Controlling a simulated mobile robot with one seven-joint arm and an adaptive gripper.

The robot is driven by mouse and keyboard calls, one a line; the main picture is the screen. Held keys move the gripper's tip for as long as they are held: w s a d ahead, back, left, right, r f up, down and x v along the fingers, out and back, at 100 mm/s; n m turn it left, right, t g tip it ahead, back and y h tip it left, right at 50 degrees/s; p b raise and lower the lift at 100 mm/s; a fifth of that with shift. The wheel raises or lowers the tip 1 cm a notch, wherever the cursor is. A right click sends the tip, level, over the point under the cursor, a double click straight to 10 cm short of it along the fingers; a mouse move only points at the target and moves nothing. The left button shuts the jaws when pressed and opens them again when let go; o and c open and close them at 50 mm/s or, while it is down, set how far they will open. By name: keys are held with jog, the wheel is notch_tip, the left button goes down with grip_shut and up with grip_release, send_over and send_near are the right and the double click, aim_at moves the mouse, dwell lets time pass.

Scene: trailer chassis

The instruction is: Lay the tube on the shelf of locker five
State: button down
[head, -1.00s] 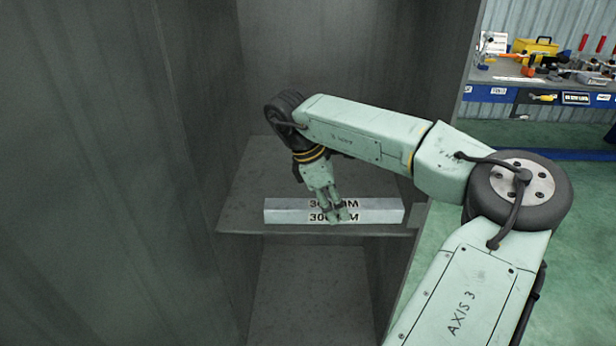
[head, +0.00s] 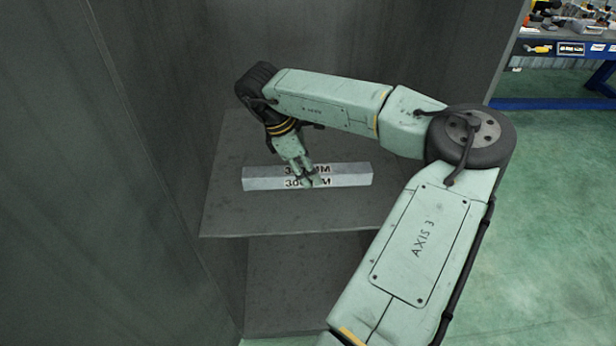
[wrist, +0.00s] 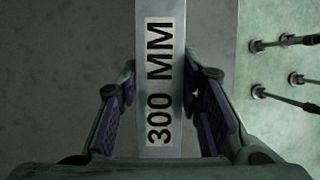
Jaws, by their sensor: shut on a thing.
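The tube is a light grey square bar (head: 347,176) marked 300 MM. It lies level, left to right, over the grey locker shelf (head: 300,220), back from its front edge. Whether it touches the shelf cannot be told. My gripper (head: 309,181) comes down from above and is shut around the tube near its middle, covering part of the lettering. In the wrist view the tube (wrist: 160,80) runs upright between my two purple-padded fingers. No locker number shows, so I cannot tell which locker this is.
Locker walls stand close on the left (head: 60,180) and at the back (head: 330,50). A lower compartment (head: 300,280) opens below the shelf. Green floor (head: 550,220) is clear on the right. A blue workbench (head: 560,50) with tools stands far right.

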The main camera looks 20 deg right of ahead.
jog(key=shift+w+f+p, duration=0.1)
jog(key=shift+f+p, duration=0.45)
jog(key=shift+f, duration=1.65)
jog(key=c, duration=1.1)
grip_release()
jog(key=shift+r, duration=0.1)
jog(key=b+v, duration=0.3)
jog(key=v, duration=0.8)
jog(key=shift+a+r, duration=0.25)
jog(key=shift+r, duration=0.1)
